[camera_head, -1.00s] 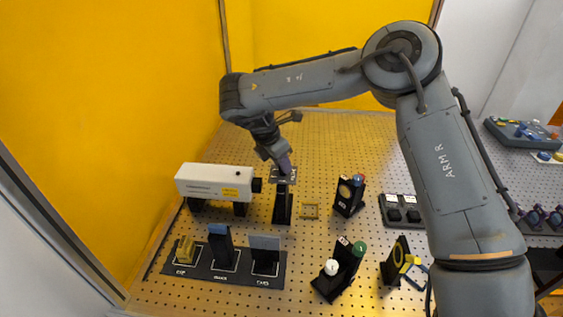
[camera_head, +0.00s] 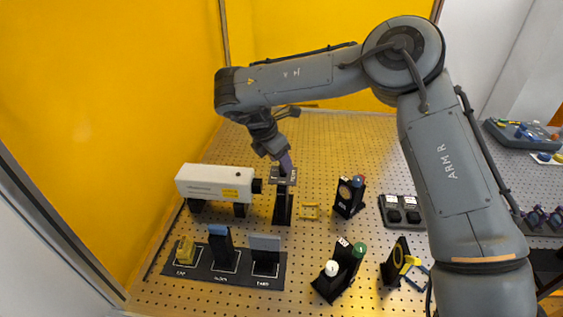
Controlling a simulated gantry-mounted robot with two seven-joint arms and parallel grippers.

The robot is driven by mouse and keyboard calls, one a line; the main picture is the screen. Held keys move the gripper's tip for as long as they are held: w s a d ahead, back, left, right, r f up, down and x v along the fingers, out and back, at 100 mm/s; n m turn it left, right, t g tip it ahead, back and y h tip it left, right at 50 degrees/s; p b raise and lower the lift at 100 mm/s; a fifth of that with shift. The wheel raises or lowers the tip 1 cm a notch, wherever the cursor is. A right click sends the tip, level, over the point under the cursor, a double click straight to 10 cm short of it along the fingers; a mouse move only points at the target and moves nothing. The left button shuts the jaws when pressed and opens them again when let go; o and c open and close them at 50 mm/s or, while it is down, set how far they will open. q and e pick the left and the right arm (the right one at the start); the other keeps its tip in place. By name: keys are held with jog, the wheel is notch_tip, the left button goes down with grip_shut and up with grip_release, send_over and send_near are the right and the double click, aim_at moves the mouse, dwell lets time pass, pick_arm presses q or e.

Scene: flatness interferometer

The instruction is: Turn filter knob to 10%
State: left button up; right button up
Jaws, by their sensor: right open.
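A black upright stand (camera_head: 283,207) with a labelled dark plate (camera_head: 282,177) on top stands just right of the white laser-like box (camera_head: 214,183). It looks like the filter mount, but its knob cannot be made out; the gripper may be hiding it. My right gripper (camera_head: 286,164) points down at the plate from above, with purple fingertips at or just above it. It is open; whether the fingers are around a knob or touching anything cannot be told. My left gripper is not in view.
A black tray (camera_head: 213,278) with several optics lies at the front left. A small yellow frame (camera_head: 310,211), a black mount (camera_head: 349,196), a mount with a green knob (camera_head: 342,270) and a switch box (camera_head: 401,211) stand to the right. The back of the perforated board is clear.

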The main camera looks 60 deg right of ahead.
jog(key=p+v, duration=0.6)
jog(key=v, duration=0.2)
jog(key=shift+r, duration=0.4)
jog(key=shift+a, duration=0.15)
